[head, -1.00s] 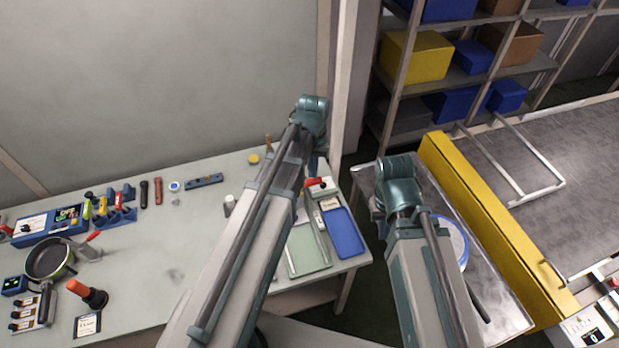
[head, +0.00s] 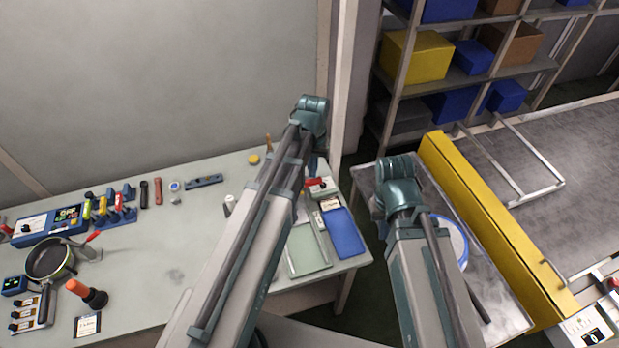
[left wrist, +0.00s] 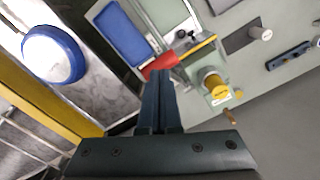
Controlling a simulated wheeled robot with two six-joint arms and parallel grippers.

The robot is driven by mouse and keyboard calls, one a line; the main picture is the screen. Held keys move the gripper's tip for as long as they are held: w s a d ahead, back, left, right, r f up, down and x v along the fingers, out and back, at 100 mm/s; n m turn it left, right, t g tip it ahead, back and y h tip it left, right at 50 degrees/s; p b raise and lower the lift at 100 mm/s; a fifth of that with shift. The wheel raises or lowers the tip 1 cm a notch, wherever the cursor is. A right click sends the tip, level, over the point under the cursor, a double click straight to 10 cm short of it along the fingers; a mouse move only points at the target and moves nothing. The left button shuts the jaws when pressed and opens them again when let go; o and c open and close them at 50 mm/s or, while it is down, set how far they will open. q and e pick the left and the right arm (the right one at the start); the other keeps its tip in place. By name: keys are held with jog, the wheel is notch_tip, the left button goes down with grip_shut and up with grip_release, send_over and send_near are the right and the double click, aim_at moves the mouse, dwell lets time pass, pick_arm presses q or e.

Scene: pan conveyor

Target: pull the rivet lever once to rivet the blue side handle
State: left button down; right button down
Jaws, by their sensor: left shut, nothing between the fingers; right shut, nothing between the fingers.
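A small red-handled lever (head: 317,183) sits on a device at the back right of the workbench. In the left wrist view a red handle (left wrist: 160,66) is just beyond my left fingertips; I cannot tell whether they touch. My left gripper (left wrist: 158,76) is shut and empty; in the head view my arm hides its fingers. Another red lever (head: 93,237) stands on a grey device beside a dark pan (head: 48,258) at the left of the bench. I cannot tell which is the rivet lever, nor make out a blue side handle. My right gripper is hidden.
A blue tray (head: 345,235) and a pale green tray (head: 307,250) lie at the bench's right end. A yellow-capped device (left wrist: 213,85) stands near the left gripper. A blue-rimmed round object (head: 464,240) rests on the side table behind my right arm.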

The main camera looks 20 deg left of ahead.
aim_at(314, 184)
pick_arm(q)
jog(key=shift+f, duration=0.15)
jog(key=shift+s+d+f+b, duration=0.1)
jog(key=shift+s+f+b, duration=0.05)
jog(key=shift+f+b, duration=0.55)
jog(key=shift+s+d+f+b, duration=0.1)
jog(key=shift+s+f+b, duration=0.05)
jog(key=shift+f+b, duration=0.55)
jog(key=shift+s+d+f+b, duration=0.1)
jog(key=shift+s+f+b, duration=0.05)
jog(key=shift+f+b, duration=1.45)
jog(key=shift+r, duration=0.15)
jog(key=shift+s+d+f+b, duration=0.2)
jog(key=shift+s+f+b, duration=0.1)
jog(key=shift+f+b, duration=0.55)
jog(key=shift+s+d+f+b, duration=0.25)
jog(key=shift+s+f+b, duration=0.1)
jog(key=shift+f+b, duration=0.45)
jog(key=shift+s+d+f+b, duration=0.2)
jog(key=shift+s+f+b, duration=0.1)
jog(key=shift+f+b, duration=0.55)
